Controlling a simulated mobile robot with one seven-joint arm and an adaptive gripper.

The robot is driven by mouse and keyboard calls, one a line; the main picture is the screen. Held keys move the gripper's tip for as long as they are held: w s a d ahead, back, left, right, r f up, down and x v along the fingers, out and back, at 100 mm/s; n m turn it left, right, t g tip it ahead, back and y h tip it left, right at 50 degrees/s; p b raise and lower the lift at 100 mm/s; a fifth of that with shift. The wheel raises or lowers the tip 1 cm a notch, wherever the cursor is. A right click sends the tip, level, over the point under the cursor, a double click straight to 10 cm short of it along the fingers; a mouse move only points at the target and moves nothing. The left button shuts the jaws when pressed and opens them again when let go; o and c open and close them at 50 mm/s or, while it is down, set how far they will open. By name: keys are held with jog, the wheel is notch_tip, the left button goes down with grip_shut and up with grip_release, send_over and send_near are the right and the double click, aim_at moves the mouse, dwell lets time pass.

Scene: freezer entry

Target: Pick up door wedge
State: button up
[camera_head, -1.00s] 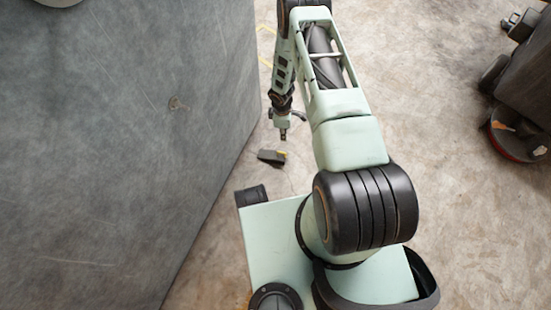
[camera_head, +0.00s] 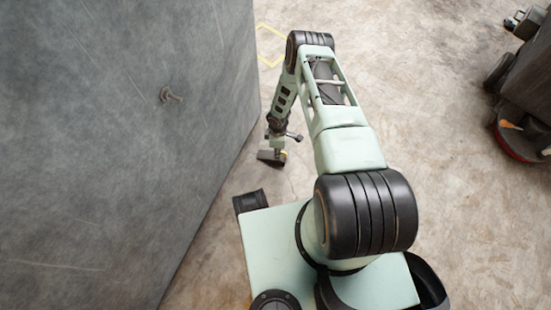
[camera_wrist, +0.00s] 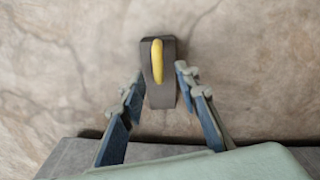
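The door wedge (camera_wrist: 167,90) is a dark grey block with a yellow strip on top. In the wrist view it lies on the concrete floor, upper middle, its near part between the fingers. My gripper (camera_wrist: 160,82) is open, one finger on each side of the wedge, with a small gap visible on both sides. In the head view my gripper (camera_head: 278,151) is low at the wedge (camera_head: 268,156) and hides part of it. I cannot tell the exact height of the fingertips above the floor.
A dark wheeled object with a red base (camera_head: 518,143) stands at the far right. The floor (camera_head: 440,120) between is clear.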

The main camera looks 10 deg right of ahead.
jog(key=shift+f, duration=0.4)
jog(key=shift+c, duration=0.4)
grip_shut()
